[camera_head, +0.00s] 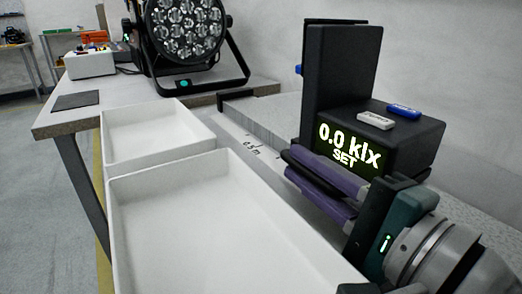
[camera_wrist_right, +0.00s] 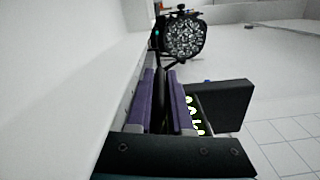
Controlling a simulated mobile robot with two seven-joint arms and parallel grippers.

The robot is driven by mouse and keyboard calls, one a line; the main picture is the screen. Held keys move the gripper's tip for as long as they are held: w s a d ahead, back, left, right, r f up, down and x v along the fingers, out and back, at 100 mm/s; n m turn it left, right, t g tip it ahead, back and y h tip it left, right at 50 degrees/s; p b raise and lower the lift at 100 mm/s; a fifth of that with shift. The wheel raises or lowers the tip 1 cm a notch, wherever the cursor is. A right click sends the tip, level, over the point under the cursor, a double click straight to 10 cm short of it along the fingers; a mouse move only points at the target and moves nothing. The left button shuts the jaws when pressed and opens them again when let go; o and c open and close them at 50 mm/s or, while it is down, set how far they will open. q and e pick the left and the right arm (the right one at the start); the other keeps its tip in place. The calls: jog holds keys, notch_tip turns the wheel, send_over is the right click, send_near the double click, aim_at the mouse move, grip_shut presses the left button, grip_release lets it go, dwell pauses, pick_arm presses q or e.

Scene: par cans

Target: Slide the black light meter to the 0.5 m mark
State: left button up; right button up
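The black light meter (camera_head: 335,80) stands on the bench at the right of the head view. It has a tall upright panel and a lit face reading 0.0 klx and SET. The 0.5 m mark (camera_head: 252,150) shows on a light strip to the left of the meter and farther from me. My right gripper (camera_head: 305,180) has its purple fingers beside the meter's front, on either side of a dark bar that fills the gap. The right wrist view shows the fingers (camera_wrist_right: 161,95) along this bar, with the meter (camera_wrist_right: 220,104) to their right. My left gripper is out of view.
Two white trays (camera_head: 112,215) lie along the front side of the strip. A stage light (camera_head: 187,35) stands at the bench's far end. A white and a blue small block (camera_head: 404,111) lie on the meter's top. A black bracket (camera_head: 235,100) stands beyond the mark.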

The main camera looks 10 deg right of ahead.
grip_shut()
dwell(1.0)
